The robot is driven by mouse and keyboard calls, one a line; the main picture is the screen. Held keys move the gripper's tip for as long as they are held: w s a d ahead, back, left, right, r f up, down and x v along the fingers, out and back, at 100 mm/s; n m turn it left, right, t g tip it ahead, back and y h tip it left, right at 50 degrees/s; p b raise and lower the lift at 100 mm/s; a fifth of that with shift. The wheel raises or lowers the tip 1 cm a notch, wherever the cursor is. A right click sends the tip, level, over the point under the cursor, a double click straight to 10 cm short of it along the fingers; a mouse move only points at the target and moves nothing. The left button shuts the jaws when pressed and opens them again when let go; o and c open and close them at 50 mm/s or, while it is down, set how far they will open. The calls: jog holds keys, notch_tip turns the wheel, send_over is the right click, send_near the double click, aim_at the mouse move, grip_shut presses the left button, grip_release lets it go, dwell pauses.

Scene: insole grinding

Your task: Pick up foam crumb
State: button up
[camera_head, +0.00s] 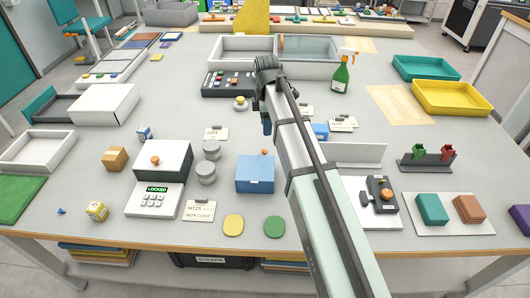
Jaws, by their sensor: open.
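I cannot tell for sure which thing is the foam crumb. A tiny blue scrap (61,211) lies alone on the table at the front left and looks most like a crumb. A small orange piece (264,152) sits at the back edge of a blue box, and an orange knob-like piece (155,160) is on a white box. My gripper (266,127) points down over the middle of the table, partly hidden by my arm. It is open, with nothing seen in it, and is far to the right of the blue scrap.
A spray bottle (341,74) stands upright at the back. Bare table surrounds the scrap.

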send_over(265, 150)
jog(key=f, duration=0.5)
jog(key=shift+d+f, duration=0.2)
jog(key=shift+f, duration=0.2)
jog(key=shift+s+a+f, duration=0.1)
jog(key=shift+a+f, duration=0.05)
jog(key=shift+f, duration=1.2)
jog(key=shift+a+f, duration=0.1)
jog(key=shift+f, duration=1.2)
jog(key=shift+c, duration=0.5)
grip_shut()
